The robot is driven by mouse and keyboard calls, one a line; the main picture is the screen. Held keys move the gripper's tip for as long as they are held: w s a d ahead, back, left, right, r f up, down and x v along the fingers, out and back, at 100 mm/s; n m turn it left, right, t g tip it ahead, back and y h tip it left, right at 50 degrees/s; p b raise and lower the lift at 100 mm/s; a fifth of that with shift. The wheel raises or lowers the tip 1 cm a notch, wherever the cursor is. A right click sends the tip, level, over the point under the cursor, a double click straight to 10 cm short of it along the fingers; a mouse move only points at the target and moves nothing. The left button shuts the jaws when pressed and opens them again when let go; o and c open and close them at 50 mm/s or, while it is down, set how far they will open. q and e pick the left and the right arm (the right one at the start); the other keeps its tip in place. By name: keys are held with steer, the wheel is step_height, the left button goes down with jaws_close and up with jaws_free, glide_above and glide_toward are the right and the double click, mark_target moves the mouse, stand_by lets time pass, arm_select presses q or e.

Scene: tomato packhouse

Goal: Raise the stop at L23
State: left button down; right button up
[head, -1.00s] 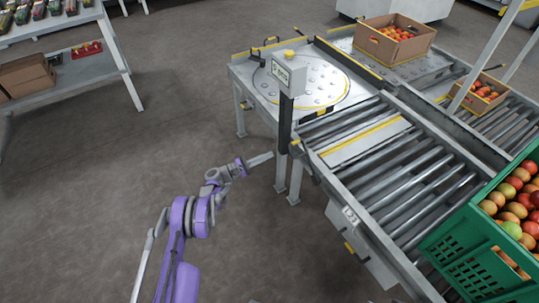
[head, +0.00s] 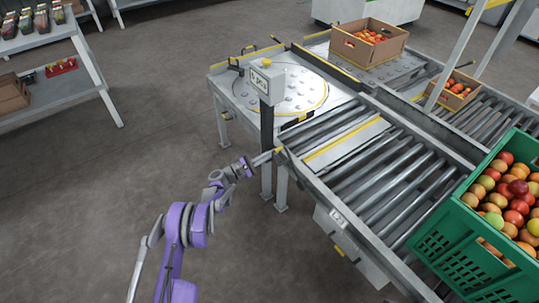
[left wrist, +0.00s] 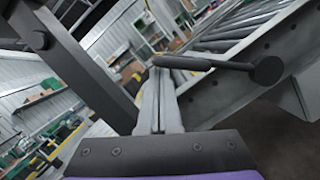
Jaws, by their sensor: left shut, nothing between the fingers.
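A roller conveyor (head: 390,190) carries a small label plate (head: 337,218) starting "L2"; its last character is hard to read. A flat plate with a yellow stripe (head: 343,143) lies across the rollers near the turntable end. My left gripper (head: 270,155) is shut and empty, at the conveyor's near side frame by its corner. In the left wrist view my shut fingers (left wrist: 158,95) point at a dark lever with a round knob (left wrist: 267,70), which crosses at their tips. I cannot tell whether they touch. The right gripper is not in view.
A post with a control box (head: 267,82) stands close beside my gripper, before the turntable table (head: 228,92). A green crate of tomatoes (head: 440,245) sits on the rollers at right. Cardboard boxes (head: 350,45) stand beyond. The floor at left is clear up to a shelf (head: 75,85).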

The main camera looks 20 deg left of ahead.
mark_target(272, 154)
arm_select(q)
steer(key=shift+r, duration=0.1)
steer(key=shift+s+d+r+m+g+p, duration=0.2)
steer(key=shift+s+d+r+m, duration=0.2)
steer(key=shift+r+m, duration=0.25)
steer(key=shift+s+d+r+m+g+p, duration=0.25)
steer(key=shift+d+r+m, duration=0.25)
steer(key=shift+m, duration=0.15)
steer(key=s+d+r+m+g+p, duration=0.2)
steer(key=s+d+r+m, duration=0.2)
steer(key=s+d+m, duration=0.3)
steer(key=s+d+f+m+y+b, duration=0.1)
steer(key=s+d+f+m+b, duration=0.1)
steer(key=s+d+m, duration=0.4)
steer(key=shift+s+d+f+m+g+y, duration=0.2)
steer(key=shift+d+f+m+g+y, duration=0.3)
steer(key=shift+d+m, duration=1.05)
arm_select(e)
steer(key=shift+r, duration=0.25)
arm_select(q)
steer(key=shift+d+f+n, duration=0.15)
steer(key=shift+d+n, duration=0.3)
